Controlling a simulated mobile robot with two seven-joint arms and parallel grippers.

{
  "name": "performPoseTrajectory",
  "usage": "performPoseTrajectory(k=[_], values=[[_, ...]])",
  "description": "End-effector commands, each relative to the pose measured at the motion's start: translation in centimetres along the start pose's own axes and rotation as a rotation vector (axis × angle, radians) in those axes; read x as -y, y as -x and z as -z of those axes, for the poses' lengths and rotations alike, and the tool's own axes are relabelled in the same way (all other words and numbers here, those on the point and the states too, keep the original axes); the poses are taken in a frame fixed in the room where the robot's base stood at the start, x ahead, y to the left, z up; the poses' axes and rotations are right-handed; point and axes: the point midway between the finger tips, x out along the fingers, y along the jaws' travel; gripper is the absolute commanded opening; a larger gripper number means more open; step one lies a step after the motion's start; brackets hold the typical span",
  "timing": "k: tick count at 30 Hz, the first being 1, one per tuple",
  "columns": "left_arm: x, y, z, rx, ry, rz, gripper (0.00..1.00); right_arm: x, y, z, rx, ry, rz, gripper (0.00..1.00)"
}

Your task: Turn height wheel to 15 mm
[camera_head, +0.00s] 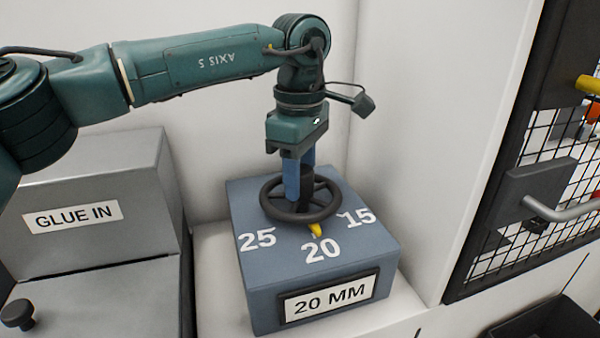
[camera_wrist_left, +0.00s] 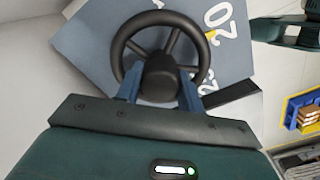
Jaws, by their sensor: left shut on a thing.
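The black height wheel (camera_head: 300,212) sits on top of a blue-grey box (camera_head: 262,285) marked 25, 20 and 15. A yellow pointer (camera_head: 315,230) at the wheel's front edge points at 20. A plate (camera_head: 330,298) on the box front reads 20 MM. My left gripper (camera_head: 299,180) reaches down from above and is shut on the wheel's central hub. In the left wrist view the blue fingers (camera_wrist_left: 160,92) stand on both sides of the hub of the wheel (camera_wrist_left: 121,48). My right gripper is not seen in the head view.
A grey metal box (camera_head: 90,200) labelled GLUE IN stands to the left, with a dark knob (camera_head: 17,314) in front. A white wall panel (camera_head: 425,130) rises close on the right, beside a mesh door (camera_head: 540,210) with a grey handle (camera_head: 565,210). A black bin (camera_head: 550,325) is at the lower right.

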Motion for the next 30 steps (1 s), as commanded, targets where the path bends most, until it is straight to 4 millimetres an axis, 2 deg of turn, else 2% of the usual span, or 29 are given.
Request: performPoseTrajectory(k=[8,30], values=[[0.0,0.0,0.02,-0.001,0.144,0.001,0.15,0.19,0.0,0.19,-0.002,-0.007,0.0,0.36],[0.03,-0.05,0.02,-0.005,0.806,-0.001,0.15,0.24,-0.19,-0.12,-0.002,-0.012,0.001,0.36]])
